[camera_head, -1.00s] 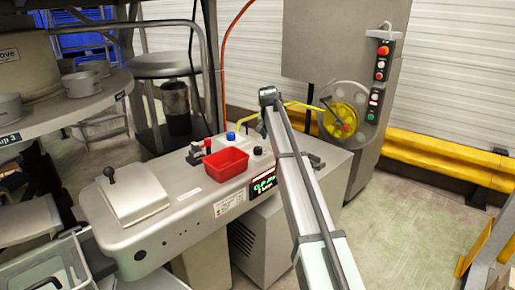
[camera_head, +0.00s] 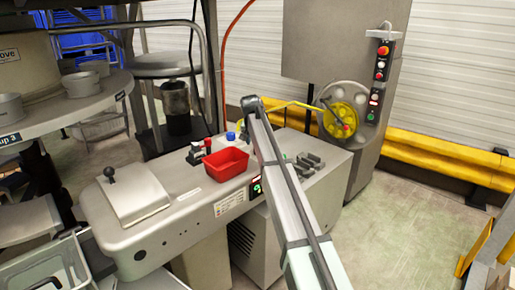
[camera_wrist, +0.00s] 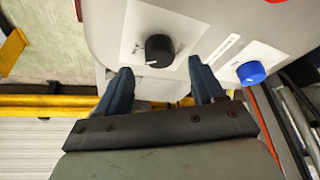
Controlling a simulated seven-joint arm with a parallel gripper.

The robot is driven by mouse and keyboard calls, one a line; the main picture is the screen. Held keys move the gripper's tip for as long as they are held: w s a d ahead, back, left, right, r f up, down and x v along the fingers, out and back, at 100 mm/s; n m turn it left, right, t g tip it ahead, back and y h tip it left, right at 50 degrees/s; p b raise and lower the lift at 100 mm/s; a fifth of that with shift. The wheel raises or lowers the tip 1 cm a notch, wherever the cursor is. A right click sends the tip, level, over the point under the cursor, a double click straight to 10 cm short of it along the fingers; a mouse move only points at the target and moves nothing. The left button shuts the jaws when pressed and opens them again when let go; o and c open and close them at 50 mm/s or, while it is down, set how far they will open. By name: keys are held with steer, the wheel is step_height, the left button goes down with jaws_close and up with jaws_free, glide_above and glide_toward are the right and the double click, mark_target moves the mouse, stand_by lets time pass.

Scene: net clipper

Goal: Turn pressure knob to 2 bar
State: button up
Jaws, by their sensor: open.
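A black knob (camera_wrist: 159,50) with a light pointer line sits on a white plate on the machine's top in the wrist view. A blue knob (camera_wrist: 250,73) stands to its right; it also shows in the head view (camera_head: 231,136). Which one sets pressure, and any scale, cannot be read. My gripper (camera_wrist: 158,78) is open and empty, its two dark fingers pointing toward the black knob and apart from it in the picture. In the head view my arm hides the black knob and my fingers.
The grey clipper machine (camera_head: 130,241) carries a red tray (camera_head: 225,178) near the knobs and a lit display (camera_head: 256,189), partly covered by my arm. A yellow reel (camera_head: 341,120) stands behind. Open floor lies at the right.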

steer(key=shift+x, duration=2.25)
steer(key=c, duration=1)
steer(key=shift+c, duration=0.3)
